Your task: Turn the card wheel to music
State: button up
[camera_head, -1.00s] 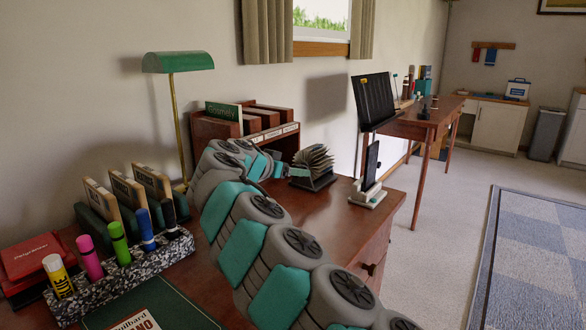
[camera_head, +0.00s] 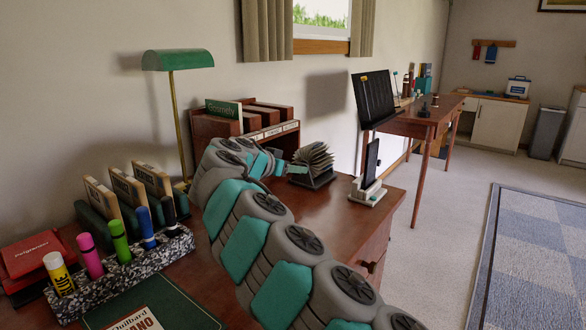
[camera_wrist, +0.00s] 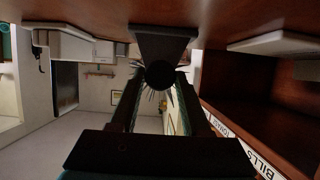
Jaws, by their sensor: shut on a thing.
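The card wheel (camera_head: 315,158) is a fan of pale cards on a dark stand, at the back of the brown desk. My gripper (camera_head: 289,169) is at its left side, small and partly hidden by my arm. In the wrist view the picture is turned over, and the wheel's dark round knob (camera_wrist: 160,74) sits between my fingertips. My gripper (camera_wrist: 160,84) is shut on this knob. Card edges fan out behind the knob. The wheel's dark stand (camera_wrist: 164,40) shows above it there. I cannot read any card label, music included.
A wooden file rack (camera_head: 275,120) stands behind my gripper, close to it. A dark upright item on a pale base (camera_head: 368,190) stands right of the wheel. A green lamp (camera_head: 178,62), a marker holder (camera_head: 130,265) and boxes crowd the left. Bare desk lies in front of the wheel.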

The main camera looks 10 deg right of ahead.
jog(key=shift+f, duration=0.1)
grip_shut()
jog(key=shift+f+n, duration=0.1)
jog(key=shift+n, duration=0.2)
jog(key=shift+w+a+n+g+h, duration=0.15)
jog(key=shift+a+n+g+h, duration=0.05)
jog(key=shift+n+g+h, duration=0.6)
jog(key=shift+n+h, duration=0.1)
jog(key=shift+n, duration=0.5)
jog(key=shift+n+h, duration=0.3)
jog(key=shift+n, duration=0.1)
jog(key=o, duration=1.2)
grip_release()
